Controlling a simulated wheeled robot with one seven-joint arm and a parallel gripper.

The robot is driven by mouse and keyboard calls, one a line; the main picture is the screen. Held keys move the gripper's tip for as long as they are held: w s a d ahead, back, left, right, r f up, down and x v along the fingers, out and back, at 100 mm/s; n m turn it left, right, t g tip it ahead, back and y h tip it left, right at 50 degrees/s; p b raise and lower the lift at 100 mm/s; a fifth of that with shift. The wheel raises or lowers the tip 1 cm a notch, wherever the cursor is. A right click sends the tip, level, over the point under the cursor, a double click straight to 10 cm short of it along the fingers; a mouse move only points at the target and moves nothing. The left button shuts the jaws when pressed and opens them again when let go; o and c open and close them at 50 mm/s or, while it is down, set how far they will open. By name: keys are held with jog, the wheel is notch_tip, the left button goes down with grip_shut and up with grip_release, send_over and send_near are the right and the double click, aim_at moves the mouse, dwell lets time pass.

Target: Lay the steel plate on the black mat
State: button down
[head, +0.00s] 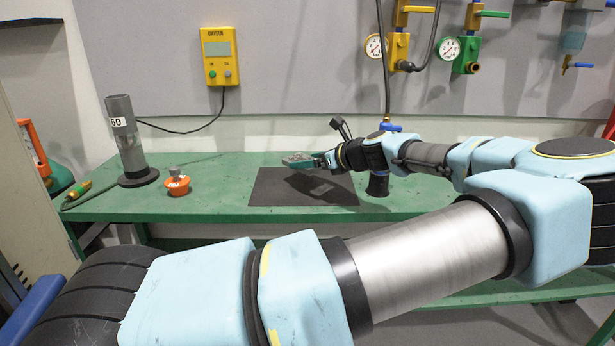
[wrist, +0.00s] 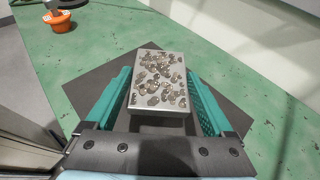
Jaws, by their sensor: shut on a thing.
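The steel plate (wrist: 158,82) is a small grey rectangular block with a mottled, pitted top, seen between the teal fingers in the wrist view. In the head view the plate (head: 298,160) is at the tip of my arm, above the black mat. My gripper (wrist: 160,98) is shut on the plate; it also shows in the head view (head: 318,161). The black mat (head: 275,192) lies flat on the green bench, and its dark surface also shows around the plate in the wrist view (wrist: 98,78). A shadow on the mat shows the plate is held above it.
An orange pot (head: 177,186) with a grey knob stands left of the mat. A grey cylinder on a black base (head: 131,140) stands further left. A dark and blue post (head: 378,182) stands by the mat's right edge. The green bench (head: 225,208) is clear around the mat's left side.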

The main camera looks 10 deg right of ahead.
aim_at(311, 187)
jog(key=shift+f+p, duration=0.45)
jog(key=shift+f, duration=2.2)
grip_release()
jog(key=shift+f, duration=0.1)
jog(key=shift+s+d, duration=0.2)
jog(key=shift+s, duration=0.05)
jog(key=b+v, duration=0.3)
jog(key=v, duration=0.8)
jog(key=shift+s+r, duration=0.15)
jog(key=shift+r, duration=0.15)
